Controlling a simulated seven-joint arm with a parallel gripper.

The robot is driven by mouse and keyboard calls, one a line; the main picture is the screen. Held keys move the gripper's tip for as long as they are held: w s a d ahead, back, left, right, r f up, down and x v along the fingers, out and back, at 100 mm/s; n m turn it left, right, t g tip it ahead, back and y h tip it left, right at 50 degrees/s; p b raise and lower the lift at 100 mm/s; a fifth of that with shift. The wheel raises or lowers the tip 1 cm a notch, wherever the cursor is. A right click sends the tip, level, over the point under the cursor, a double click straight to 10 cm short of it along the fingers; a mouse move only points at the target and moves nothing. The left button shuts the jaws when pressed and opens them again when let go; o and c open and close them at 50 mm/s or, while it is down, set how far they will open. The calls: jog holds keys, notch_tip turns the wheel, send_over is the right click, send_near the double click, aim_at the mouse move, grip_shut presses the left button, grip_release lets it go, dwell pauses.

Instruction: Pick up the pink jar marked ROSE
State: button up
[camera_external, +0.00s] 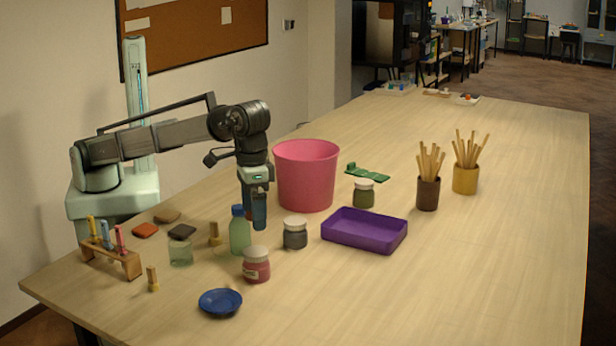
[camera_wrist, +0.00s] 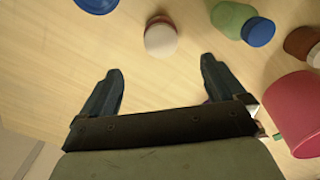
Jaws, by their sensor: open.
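The pink jar (camera_external: 257,270) with a pale lid stands upright on the table, behind the blue dish; its label is too small to read. A jar with a pale lid and reddish body, which appears to be this pink jar (camera_wrist: 160,38), shows in the wrist view just beyond the gap between my fingers. My gripper (camera_external: 259,218) points down above the table, behind the pink jar in the external view. In the wrist view my gripper (camera_wrist: 161,68) has its fingers wide apart with nothing between them.
A green bottle (camera_external: 240,235) with a blue cap and a dark grey jar (camera_external: 295,237) stand close by. A pink bucket (camera_external: 306,178) is behind them. A purple tray (camera_external: 364,232) lies to the right and the blue dish (camera_external: 220,302) in front. The right front table is clear.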

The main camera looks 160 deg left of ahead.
aim_at(256, 251)
notch_tip(256, 251, down, 8)
jog(key=shift+s+f, duration=0.1)
jog(key=shift+f, duration=2.55)
jog(key=shift+c, duration=0.4)
jog(key=c, duration=1.2)
